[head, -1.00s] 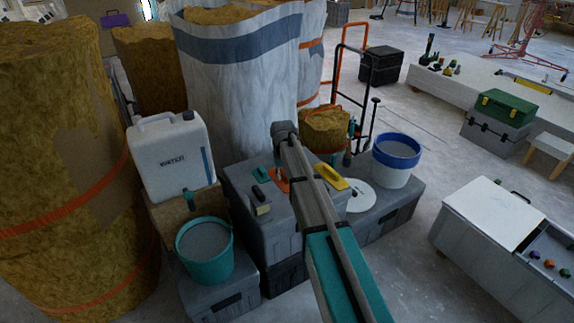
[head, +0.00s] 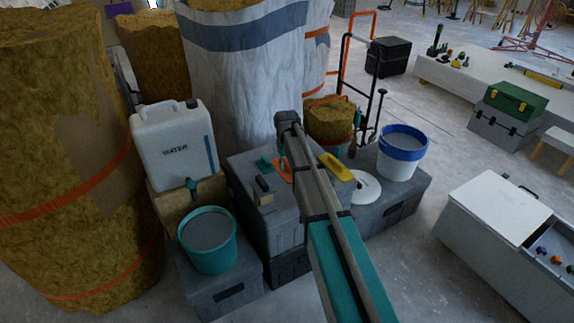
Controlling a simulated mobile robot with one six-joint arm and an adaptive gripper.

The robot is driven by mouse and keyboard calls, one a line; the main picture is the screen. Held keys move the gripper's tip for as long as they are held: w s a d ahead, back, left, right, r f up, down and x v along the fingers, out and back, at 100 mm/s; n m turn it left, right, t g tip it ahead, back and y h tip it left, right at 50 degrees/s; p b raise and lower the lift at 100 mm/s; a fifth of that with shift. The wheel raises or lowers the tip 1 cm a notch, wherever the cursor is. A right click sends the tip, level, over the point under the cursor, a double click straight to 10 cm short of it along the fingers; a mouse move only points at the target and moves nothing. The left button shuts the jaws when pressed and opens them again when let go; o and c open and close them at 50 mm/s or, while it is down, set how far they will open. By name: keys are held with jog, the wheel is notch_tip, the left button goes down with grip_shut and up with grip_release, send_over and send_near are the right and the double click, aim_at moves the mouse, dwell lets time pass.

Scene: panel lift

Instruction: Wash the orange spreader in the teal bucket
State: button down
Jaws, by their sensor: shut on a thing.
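The orange spreader (head: 285,174) lies at the grey crate top, partly hidden behind my arm. My gripper (head: 282,160) is at the end of my arm, just above the spreader; most of it is hidden by the wrist, with its jaws shut on the spreader. Whether the spreader touches the crate is hard to tell. The teal bucket (head: 207,262) stands upright to the lower left on a lower grey crate, filled with greyish liquid.
A white water can (head: 172,150) stands behind the bucket, its tap near the rim. A teal tool (head: 264,165), a scraper-like tool (head: 263,190) and a yellow float (head: 337,166) share the crate top. A blue-rimmed bucket (head: 400,160) stands to the right.

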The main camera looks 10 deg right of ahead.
jog(key=shift+f+b, duration=2.6)
jog(key=shift+f, duration=0.3)
jog(key=shift+s+r, duration=0.1)
